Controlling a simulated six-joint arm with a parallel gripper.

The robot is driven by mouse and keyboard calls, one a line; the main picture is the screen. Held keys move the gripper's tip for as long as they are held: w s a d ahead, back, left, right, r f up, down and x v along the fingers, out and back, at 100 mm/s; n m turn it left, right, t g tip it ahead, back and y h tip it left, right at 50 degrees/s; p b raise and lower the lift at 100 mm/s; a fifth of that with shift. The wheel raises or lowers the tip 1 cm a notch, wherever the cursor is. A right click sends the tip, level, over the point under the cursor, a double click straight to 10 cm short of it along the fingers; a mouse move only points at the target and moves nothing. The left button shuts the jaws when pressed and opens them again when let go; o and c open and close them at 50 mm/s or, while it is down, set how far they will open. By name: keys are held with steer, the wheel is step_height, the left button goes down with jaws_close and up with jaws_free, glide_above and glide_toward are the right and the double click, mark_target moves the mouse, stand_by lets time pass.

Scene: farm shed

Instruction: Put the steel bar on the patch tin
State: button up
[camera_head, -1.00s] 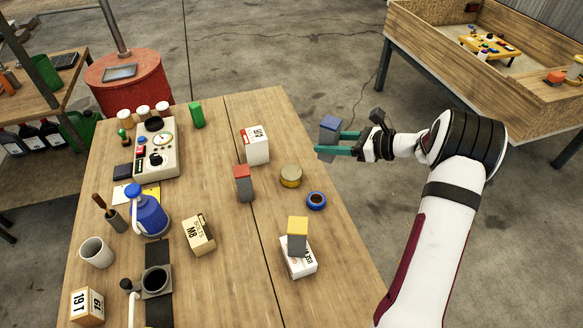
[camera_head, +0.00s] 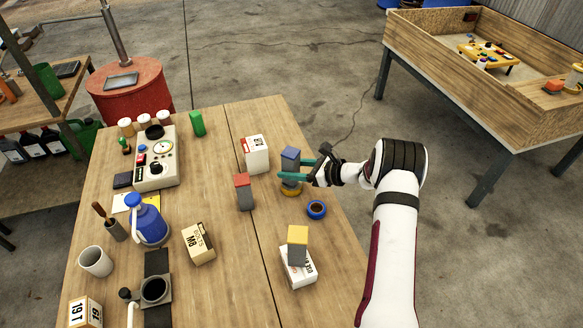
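The steel bar (camera_head: 290,159) is a grey upright block with a blue top. My gripper (camera_head: 291,176), with green fingers, is closed around its lower part, reaching in from the right. The patch tin (camera_head: 291,191) is a low round yellow tin on the table. The bar is right over the tin and hides most of it; only its front edge shows. I cannot tell whether the bar's bottom touches the lid.
A blue tape roll (camera_head: 316,209) lies close to the tin. A white box (camera_head: 256,154) and a red-topped grey block (camera_head: 244,191) stand left of it. A yellow-topped block (camera_head: 297,243) stands on a small white box (camera_head: 298,270) in front.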

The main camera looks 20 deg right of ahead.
steer(key=o, duration=0.3)
steer(key=shift+r, duration=0.15)
steer(key=v, duration=1.2)
steer(key=s+a+r+n+g, duration=0.4)
steer(key=s+a+r+n, duration=0.15)
steer(key=a, duration=0.35)
steer(key=s+a+r+n+g, duration=0.3)
steer(key=s+a+r+n, duration=0.25)
steer(key=a, duration=0.25)
steer(key=s+a+n+g+h, duration=0.1)
steer(key=s+n+h, duration=0.1)
steer(key=s, duration=0.5)
steer(key=s+n+g+h, duration=0.1)
steer(key=s+n+h, duration=0.2)
steer(key=s+n, duration=0.2)
steer(key=s+a+n+h, duration=0.1)
steer(key=s+n+h, duration=0.1)
steer(key=s, duration=0.9)
steer(key=shift+s+a+r+n+g+h, duration=0.1)
steer(key=shift+s+a+n+g+h, duration=0.1)
steer(key=shift+a+n+g+h, duration=0.35)
